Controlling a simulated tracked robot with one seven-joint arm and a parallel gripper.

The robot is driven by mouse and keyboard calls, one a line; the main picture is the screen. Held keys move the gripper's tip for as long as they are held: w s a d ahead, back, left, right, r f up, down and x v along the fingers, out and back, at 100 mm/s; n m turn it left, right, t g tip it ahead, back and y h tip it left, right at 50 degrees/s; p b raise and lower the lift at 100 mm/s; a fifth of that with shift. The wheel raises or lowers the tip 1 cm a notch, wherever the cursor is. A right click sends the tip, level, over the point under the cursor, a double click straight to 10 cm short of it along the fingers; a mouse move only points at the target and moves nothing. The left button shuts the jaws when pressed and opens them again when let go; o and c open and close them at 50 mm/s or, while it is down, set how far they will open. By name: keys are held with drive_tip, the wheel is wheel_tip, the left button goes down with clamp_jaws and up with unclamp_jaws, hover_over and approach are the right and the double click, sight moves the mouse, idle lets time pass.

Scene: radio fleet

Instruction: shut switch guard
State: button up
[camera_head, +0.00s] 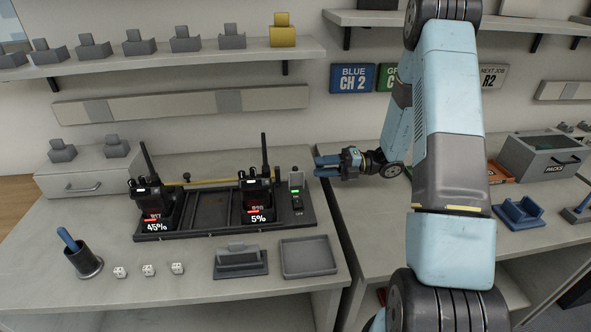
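The switch unit (298,203) sits at the right end of the dark charging tray. It has a small green light. A pale, flat plate that looks like its guard (296,180) stands upright above it, so the guard appears open. My gripper (318,166) is in the air to the right of the guard and a little higher in the picture, its blue fingers pointing left. It looks apart from the guard. The fingers are small here, and I cannot tell whether they are spread or shut. No held object shows.
Two radios, reading 45% (153,205) and 5% (257,195), stand in the charging tray (210,232). A grey stand (240,262) and an empty shallow tray (308,257) lie in front. A gap separates the two benches. My arm hides part of the right bench.

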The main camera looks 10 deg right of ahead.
sight(295, 169)
drive_tip(key=a, duration=0.8)
drive_tip(key=shift+a, duration=0.3)
drive_tip(key=shift+c, duration=0.5)
clamp_jaws()
